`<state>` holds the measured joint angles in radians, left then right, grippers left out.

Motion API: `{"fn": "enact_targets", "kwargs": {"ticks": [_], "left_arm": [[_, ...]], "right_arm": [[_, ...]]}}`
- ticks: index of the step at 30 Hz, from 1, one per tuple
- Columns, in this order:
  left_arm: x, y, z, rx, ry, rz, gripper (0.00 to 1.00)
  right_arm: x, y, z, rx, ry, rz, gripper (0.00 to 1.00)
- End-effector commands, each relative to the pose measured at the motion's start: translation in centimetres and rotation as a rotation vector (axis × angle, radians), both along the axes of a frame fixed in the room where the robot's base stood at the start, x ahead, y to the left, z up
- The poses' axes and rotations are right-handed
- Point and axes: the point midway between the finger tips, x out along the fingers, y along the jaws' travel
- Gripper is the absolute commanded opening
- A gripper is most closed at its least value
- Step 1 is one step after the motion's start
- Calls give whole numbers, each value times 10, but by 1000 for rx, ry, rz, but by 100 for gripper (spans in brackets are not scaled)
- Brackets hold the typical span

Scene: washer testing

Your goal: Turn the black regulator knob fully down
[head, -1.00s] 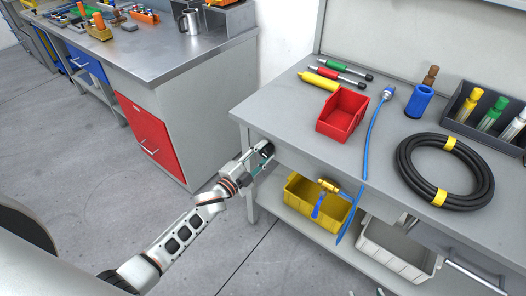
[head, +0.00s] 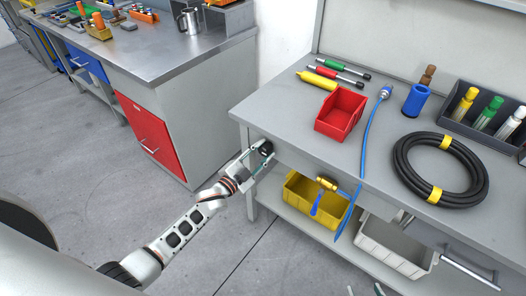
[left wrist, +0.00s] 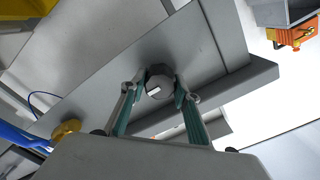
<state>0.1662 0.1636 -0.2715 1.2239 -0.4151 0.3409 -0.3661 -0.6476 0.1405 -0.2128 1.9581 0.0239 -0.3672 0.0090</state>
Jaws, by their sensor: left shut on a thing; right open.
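The black regulator knob (head: 266,147) sits on the left end of the front panel of the grey workbench (head: 300,92). In the left wrist view the knob (left wrist: 159,82) is a faceted dark cap with a short white mark on its face. My left gripper (head: 261,155) reaches it from the front left. Its two teal-padded fingers (left wrist: 160,91) are on either side of the knob and shut on it. Two small fingertips at the bottom edge of the head view look like my right gripper (head: 364,290), open and away from the knob.
A yellow bin (head: 302,203) and a light grey bin (head: 392,247) stand on the shelf below. A blue hose (head: 369,130) hangs over the bench front, right of the knob. A red bin (head: 341,113) and a coiled black hose (head: 402,178) lie on top.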

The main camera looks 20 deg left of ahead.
Motion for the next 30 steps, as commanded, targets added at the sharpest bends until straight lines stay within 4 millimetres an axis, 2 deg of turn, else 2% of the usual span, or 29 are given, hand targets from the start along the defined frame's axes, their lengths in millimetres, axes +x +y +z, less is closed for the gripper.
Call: {"fn": "enact_targets", "kwargs": {"ticks": [2, 3, 4, 17, 20, 30], "left_arm": [[0, 0, 0, 1, 0, 1, 9], [0, 0, 0, 1, 0, 1, 41], [0, 0, 0, 1, 0, 1, 48], [-5, 2, -1, 1, 1, 0, 48], [-16, 6, -2, 2, 1, 0, 48], [-79, 29, -2, 2, 2, 0, 48]], "right_arm": [[0, 0, 0, 0, 0, 0, 46], [0, 0, 0, 0, 0, 0, 46], [0, 0, 1, 0, -1, 0, 46], [0, -1, 2, -2, -2, -1, 46], [1, 0, 2, -1, -3, -1, 46], [1, 0, 2, 0, -3, 0, 46]]}}
